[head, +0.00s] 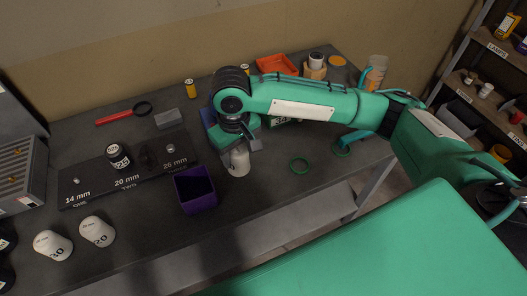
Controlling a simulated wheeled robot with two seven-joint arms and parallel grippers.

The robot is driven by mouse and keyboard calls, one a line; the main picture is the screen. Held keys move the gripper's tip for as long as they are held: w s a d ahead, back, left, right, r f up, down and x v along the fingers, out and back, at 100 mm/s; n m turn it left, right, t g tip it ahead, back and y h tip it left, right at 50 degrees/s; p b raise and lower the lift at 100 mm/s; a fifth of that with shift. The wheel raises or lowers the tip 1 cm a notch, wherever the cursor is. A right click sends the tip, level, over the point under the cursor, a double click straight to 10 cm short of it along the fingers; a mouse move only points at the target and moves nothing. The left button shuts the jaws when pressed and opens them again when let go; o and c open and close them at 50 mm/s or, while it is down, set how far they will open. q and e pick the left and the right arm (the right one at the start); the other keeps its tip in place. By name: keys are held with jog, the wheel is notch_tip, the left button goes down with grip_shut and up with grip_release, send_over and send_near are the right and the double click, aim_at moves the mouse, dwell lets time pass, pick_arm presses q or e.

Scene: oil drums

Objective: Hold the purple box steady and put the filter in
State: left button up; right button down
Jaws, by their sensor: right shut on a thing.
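The purple box (195,190) stands open-topped on the grey workbench, near its front edge, and its inside looks dark and empty. My right gripper (242,148) reaches in from the right and is shut on a white, rounded cylinder that looks like the filter (238,164). The filter is just right of and slightly behind the purple box, apart from it. Whether its lower end touches the bench is hard to tell. The gripper hides its upper end. My left gripper is not in view, and nothing is seen holding the box.
Two white cylinders marked 30 (53,246) and 20 (97,231) stand at front left. A black size board (90,188) lies left of the box. A blue container is partly hidden behind my gripper.

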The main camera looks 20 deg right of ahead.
jog(key=w+a+r+n, duration=0.1)
jog(key=a+n, duration=0.4)
jog(key=a, duration=0.7)
jog(key=shift+w+a, duration=0.25)
jog(key=shift+w, duration=0.05)
